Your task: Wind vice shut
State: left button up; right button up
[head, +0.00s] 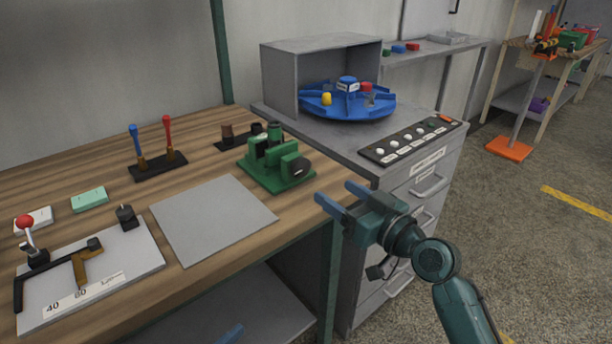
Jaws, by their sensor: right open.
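The green vice (272,163) stands on the wooden bench near its right front corner. My right gripper (334,195) is open and empty, to the right of and nearer than the vice, by the bench corner. Its two blue fingers point toward the upper left and do not touch the vice. A small blue tip (229,334) at the bottom edge may be part of my left gripper; the rest is hidden.
A grey plate (212,217) lies left of the vice. Blue and red levers (156,160) stand behind it. A grey drawer cabinet (425,165) with a button panel (410,141) and blue carousel (347,103) adjoins the bench on the right. Open floor lies farther right.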

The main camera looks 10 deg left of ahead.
aim_at(304, 170)
jog(key=b+x, duration=0.1)
jog(key=x, duration=0.9)
jog(key=shift+w+a, duration=0.1)
jog(key=shift+w, duration=0.1)
jog(key=shift+c, duration=0.5)
